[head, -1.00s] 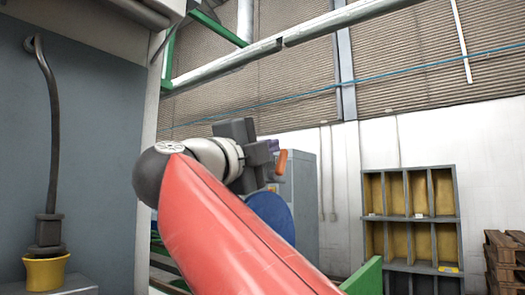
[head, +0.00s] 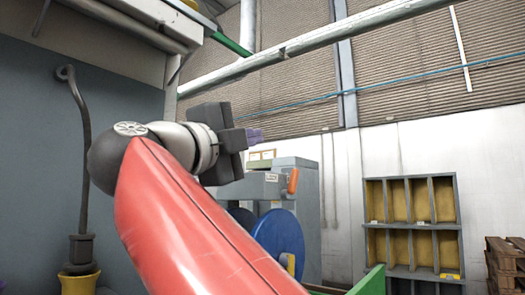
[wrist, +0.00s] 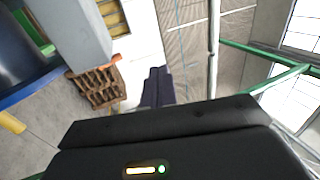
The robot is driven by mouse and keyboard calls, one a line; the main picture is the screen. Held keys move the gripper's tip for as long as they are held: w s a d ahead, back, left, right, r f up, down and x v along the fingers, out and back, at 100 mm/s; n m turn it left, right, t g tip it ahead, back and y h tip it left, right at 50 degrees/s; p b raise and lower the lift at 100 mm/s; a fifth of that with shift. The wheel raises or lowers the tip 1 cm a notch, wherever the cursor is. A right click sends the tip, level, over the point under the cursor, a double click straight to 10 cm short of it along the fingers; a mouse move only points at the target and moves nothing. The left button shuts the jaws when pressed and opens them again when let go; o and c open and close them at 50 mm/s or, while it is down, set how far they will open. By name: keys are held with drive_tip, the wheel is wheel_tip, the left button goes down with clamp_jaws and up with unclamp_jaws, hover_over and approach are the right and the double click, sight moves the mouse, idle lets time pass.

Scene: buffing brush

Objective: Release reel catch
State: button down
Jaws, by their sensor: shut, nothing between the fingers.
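A reel with blue discs (head: 278,240) stands below and to the right of my gripper in the head view. Its blue rim (wrist: 25,88) also shows at the left of the wrist view. An orange handle (head: 292,180) sits on a grey housing above the reel. A small yellow piece (head: 291,262) shows at the blue disc's lower right. I cannot tell which part is the catch. My gripper (head: 256,135) is shut and empty, its purple fingers raised above the housing and apart from it. The closed fingers also show in the wrist view (wrist: 158,82).
The grey housing (head: 308,212) stands behind the reel. A large grey cabinet with a cable and yellow socket (head: 80,283) fills the left. A green bar (head: 372,280) crosses low at centre right. Pigeonhole shelves (head: 412,225) and wooden pallets (head: 503,262) stand at the right.

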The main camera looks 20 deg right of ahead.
drive_tip(key=s+a, duration=0.1)
drive_tip(key=s+a+r, duration=0.1)
drive_tip(key=shift+a+r, duration=0.3)
drive_tip(key=shift+a, duration=0.05)
idle(0.4)
